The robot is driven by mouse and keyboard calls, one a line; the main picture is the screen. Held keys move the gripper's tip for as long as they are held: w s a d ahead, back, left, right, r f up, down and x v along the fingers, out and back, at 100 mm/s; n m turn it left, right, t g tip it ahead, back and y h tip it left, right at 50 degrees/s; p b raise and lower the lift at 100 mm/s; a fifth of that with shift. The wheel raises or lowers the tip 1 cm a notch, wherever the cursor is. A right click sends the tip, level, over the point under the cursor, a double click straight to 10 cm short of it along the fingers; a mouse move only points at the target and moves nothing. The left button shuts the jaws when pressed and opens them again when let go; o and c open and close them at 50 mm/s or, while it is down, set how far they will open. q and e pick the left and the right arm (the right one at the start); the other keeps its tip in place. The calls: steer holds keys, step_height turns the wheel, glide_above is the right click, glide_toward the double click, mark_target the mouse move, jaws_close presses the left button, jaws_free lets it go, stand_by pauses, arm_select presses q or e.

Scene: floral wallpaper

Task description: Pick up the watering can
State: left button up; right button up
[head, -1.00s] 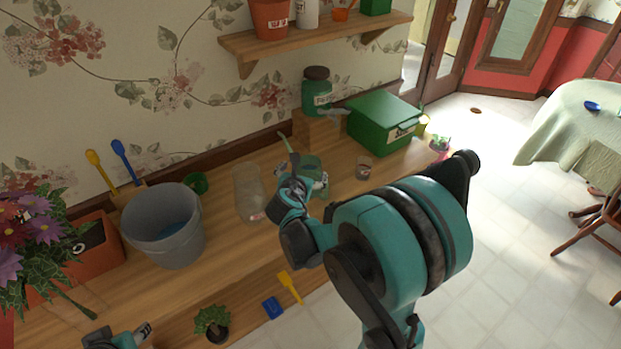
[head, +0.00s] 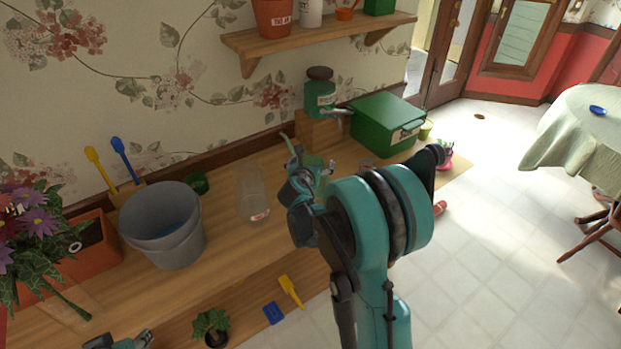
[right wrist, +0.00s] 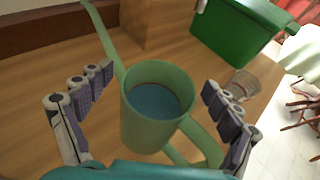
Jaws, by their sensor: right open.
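The green watering can (right wrist: 150,125) stands upright on the wooden bench, with blue water inside, its spout to the upper left and its handle to the lower right in the right wrist view. My right gripper (right wrist: 158,82) is open, with one finger on each side of the can; I cannot tell whether either touches it. In the head view my right gripper (head: 303,190) hides most of the can, and the thin spout (head: 288,144) shows above it. My left gripper (head: 120,341) is only partly in view at the bottom left edge, and its jaws are unclear.
A clear jar (head: 252,195) and a grey bucket (head: 163,240) stand left of the can. A green box (head: 386,125) and a green jar on a wooden block (head: 319,127) are behind it. A small glass (right wrist: 240,84) stands to the right. A shelf (head: 315,40) hangs above.

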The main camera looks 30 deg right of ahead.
steer(key=c, duration=2)
steer(key=shift+r, duration=0.15)
